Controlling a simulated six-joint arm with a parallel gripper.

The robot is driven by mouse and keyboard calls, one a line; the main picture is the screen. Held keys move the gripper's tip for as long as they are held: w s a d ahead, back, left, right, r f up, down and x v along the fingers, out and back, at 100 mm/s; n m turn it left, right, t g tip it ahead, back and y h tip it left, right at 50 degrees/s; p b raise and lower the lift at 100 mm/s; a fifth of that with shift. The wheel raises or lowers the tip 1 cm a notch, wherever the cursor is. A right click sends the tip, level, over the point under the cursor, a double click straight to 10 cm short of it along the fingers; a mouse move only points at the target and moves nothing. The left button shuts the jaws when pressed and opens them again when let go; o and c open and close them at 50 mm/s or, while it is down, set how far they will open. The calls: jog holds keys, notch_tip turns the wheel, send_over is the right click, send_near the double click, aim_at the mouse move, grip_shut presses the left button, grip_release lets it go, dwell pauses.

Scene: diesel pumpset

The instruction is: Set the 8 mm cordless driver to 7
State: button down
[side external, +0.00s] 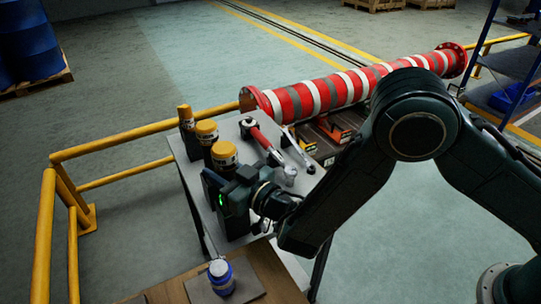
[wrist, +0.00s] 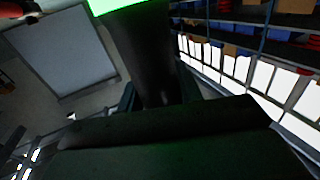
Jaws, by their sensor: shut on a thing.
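My gripper (side external: 240,180) is at the front left of the grey work table, shut on a dark upright tool body (side external: 233,218) with a small lit green patch. This looks like a cordless driver. In the wrist view its dark shaft (wrist: 145,55) stands between my two fingers (wrist: 158,92), with a bright green panel (wrist: 125,4) at the top edge. No size marking or setting number is readable. A dark yellow-topped cylinder (side external: 223,155) stands just behind my gripper, with similar ones (side external: 207,132) and (side external: 187,116) farther back. Whether the held tool touches the table is unclear.
A red-handled tool (side external: 262,140) and a silver wrench (side external: 298,150) lie right of the cylinders. A striped red-white pipe (side external: 340,92) runs behind. Yellow rails (side external: 120,140) stand at left. A blue jar (side external: 221,278) stands on a front wooden surface (side external: 275,275).

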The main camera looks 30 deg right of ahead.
aim_at(233, 157)
jog(key=shift+f, duration=0.5)
dwell(0.4)
jog(key=c, duration=0.9)
grip_release()
jog(key=shift+o, duration=0.2)
jog(key=shift+f, duration=0.2)
jog(key=shift+s, duration=0.15)
jog(key=shift+v, duration=2.25)
jog(key=shift+d+r, duration=0.1)
jog(key=shift+r, duration=3.55)
